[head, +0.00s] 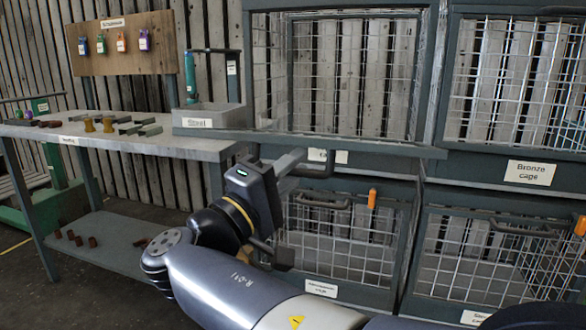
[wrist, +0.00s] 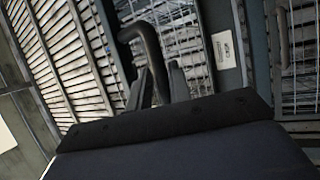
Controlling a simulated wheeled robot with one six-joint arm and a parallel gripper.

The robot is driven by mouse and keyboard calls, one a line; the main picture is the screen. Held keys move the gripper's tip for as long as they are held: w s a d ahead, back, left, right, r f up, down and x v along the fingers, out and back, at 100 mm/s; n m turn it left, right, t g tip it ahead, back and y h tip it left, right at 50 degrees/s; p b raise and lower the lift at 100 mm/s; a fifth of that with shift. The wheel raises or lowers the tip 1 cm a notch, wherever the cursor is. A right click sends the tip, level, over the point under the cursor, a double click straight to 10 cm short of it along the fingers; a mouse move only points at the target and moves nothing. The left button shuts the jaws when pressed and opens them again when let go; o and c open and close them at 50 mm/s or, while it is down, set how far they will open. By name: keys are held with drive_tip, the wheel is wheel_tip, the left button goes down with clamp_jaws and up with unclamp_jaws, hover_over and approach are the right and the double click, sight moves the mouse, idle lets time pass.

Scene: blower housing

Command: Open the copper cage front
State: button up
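The copper cage (head: 340,75) is the upper left wire cage in the head view; its label (head: 341,157) is mostly hidden. Its front (head: 400,148) appears swung down and out, seen almost edge-on as a ledge, and the cage's opening shows clear above it. A dark bent handle (head: 318,168) sits under the front's outer edge. My gripper (head: 296,160) is at this handle. In the wrist view, the handle (wrist: 148,45) runs down between the two fingers (wrist: 158,85), which appear closed around it. The contact itself is partly hidden.
The bronze cage (head: 520,85) is at the upper right, with its front up. Two more cages (head: 335,245) stand below, with handles and orange latches. A workbench (head: 150,143) with a grey tray (head: 208,118) and small parts is at the left, close to the lowered front.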

drive_tip(key=o, duration=0.3)
drive_tip(key=shift+a, duration=0.1)
drive_tip(key=p+v, duration=0.2)
drive_tip(key=v, duration=0.8)
drive_tip(key=shift+s+a+f+p, duration=0.15)
drive_tip(key=shift+s+f+p, duration=0.05)
drive_tip(key=shift+s+p, duration=0.15)
drive_tip(key=shift+w+r, duration=0.1)
